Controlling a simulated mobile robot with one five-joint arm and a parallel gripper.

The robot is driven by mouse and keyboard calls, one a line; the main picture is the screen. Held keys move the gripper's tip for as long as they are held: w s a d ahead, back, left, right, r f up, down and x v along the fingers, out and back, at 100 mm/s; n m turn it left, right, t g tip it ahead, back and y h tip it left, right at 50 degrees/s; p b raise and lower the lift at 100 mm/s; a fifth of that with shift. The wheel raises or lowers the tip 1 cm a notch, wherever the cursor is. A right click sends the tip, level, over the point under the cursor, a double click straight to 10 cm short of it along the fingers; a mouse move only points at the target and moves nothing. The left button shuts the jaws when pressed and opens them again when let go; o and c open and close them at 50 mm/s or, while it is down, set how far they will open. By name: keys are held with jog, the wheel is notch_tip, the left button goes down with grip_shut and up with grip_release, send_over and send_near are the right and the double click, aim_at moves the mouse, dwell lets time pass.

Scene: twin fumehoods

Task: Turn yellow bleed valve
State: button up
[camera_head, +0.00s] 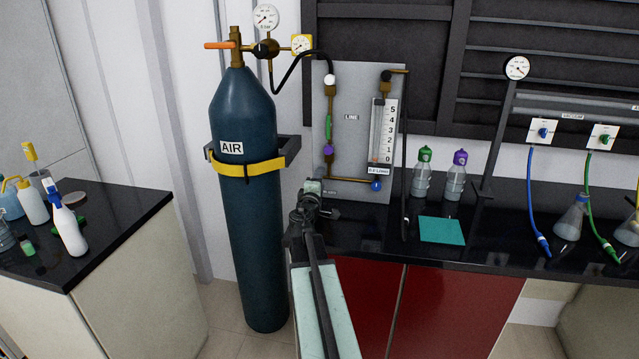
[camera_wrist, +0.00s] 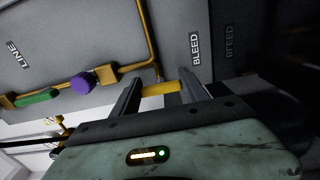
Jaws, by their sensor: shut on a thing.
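The yellow bleed valve (camera_wrist: 160,89) shows in the wrist view as a short yellow bar under a brass pipe, beside a printed BLEED label (camera_wrist: 195,50). My gripper (camera_wrist: 161,84) has one dark finger at each end of the yellow bar and is shut on it. In the head view my gripper (camera_head: 312,188) is at the lower left of the grey LINE panel (camera_head: 350,90). There it hides the yellow valve.
A purple knob (camera_wrist: 83,83) and a green handle (camera_wrist: 36,97) sit on the pipe to the left. The blue AIR cylinder (camera_head: 240,110) stands left of my arm. Bottles (camera_head: 422,180) and a teal mat (camera_head: 441,231) are on the bench to the right.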

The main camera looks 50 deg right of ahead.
jog(key=shift+s+d, duration=0.1)
jog(key=o, duration=1.4)
jog(key=shift+c, duration=0.2)
jog(key=v, duration=0.8)
